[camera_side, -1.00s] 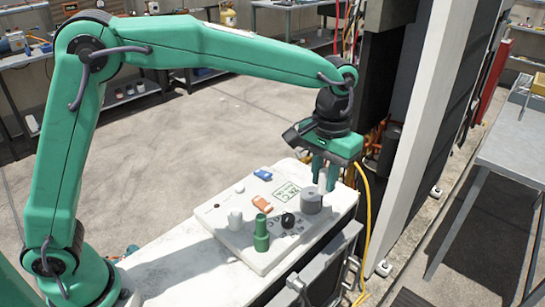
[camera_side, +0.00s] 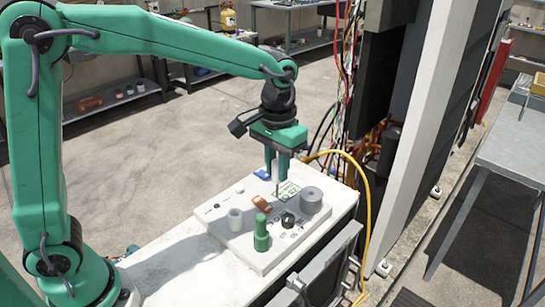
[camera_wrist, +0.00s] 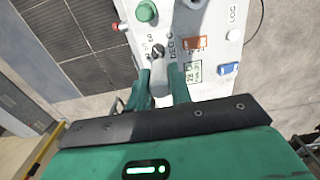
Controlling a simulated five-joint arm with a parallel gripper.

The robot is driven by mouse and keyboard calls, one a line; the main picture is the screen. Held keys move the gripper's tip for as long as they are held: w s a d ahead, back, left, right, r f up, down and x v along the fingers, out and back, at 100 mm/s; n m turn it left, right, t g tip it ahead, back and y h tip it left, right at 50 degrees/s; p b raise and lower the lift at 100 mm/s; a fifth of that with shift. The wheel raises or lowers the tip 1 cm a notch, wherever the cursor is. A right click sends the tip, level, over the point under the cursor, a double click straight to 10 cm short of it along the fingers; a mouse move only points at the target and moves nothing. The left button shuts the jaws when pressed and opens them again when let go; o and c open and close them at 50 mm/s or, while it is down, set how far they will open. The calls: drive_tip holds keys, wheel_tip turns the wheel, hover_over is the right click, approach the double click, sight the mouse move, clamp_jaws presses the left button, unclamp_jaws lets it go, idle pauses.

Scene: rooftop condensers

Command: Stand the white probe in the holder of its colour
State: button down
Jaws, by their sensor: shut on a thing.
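My gripper (camera_side: 272,174) is shut on the white probe (camera_side: 276,172), which hangs upright with its thin tip down over the panel in the side view. In the wrist view my gripper (camera_wrist: 162,82) shows both fingers, but the probe is hard to make out between them. The white holder (camera_side: 235,219) stands empty-looking at the left of the panel, apart from the probe. The green holder (camera_side: 261,240) stands at the front, with a green top piece. The grey holder (camera_side: 311,200) stands at the right, with nothing seen in it.
The pale panel (camera_side: 222,234) lies on a white bench top (camera_side: 180,272). A black knob (camera_side: 288,220), an orange switch (camera_side: 260,202) and a blue switch (camera_wrist: 230,68) sit on it. A yellow hose (camera_side: 368,200) curves behind and right. The bench's left part is clear.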

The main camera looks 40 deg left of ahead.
drive_tip(key=s+a+f, duration=0.1)
drive_tip(key=s+a, duration=0.5)
drive_tip(key=a, duration=0.2)
drive_tip(key=shift+f, duration=0.35)
drive_tip(key=shift+f, duration=0.1)
drive_tip(key=shift+d+f, duration=0.1)
drive_tip(key=shift+f, duration=1.7)
drive_tip(key=shift+f, duration=2.5)
idle(1.8)
drive_tip(key=c, duration=1.2)
unclamp_jaws()
drive_tip(key=shift+r, duration=0.1)
